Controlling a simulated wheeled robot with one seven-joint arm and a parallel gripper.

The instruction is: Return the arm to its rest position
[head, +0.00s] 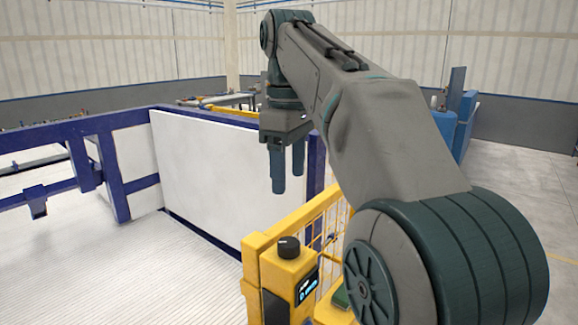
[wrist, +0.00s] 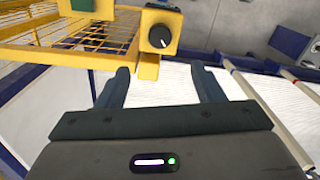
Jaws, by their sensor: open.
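My arm reaches across the right half of the head view, bent at its elbow, with my gripper (head: 288,172) hanging down in front of a white panel. In the wrist view my gripper (wrist: 161,80) shows two dark fingers standing well apart. It is open, with nothing between the fingers.
A yellow frame with a black knob (head: 289,246) stands below and right of my gripper. A white panel (head: 215,175) in a blue frame (head: 100,130) stands behind it. A white ribbed surface (head: 110,270) lies clear at lower left.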

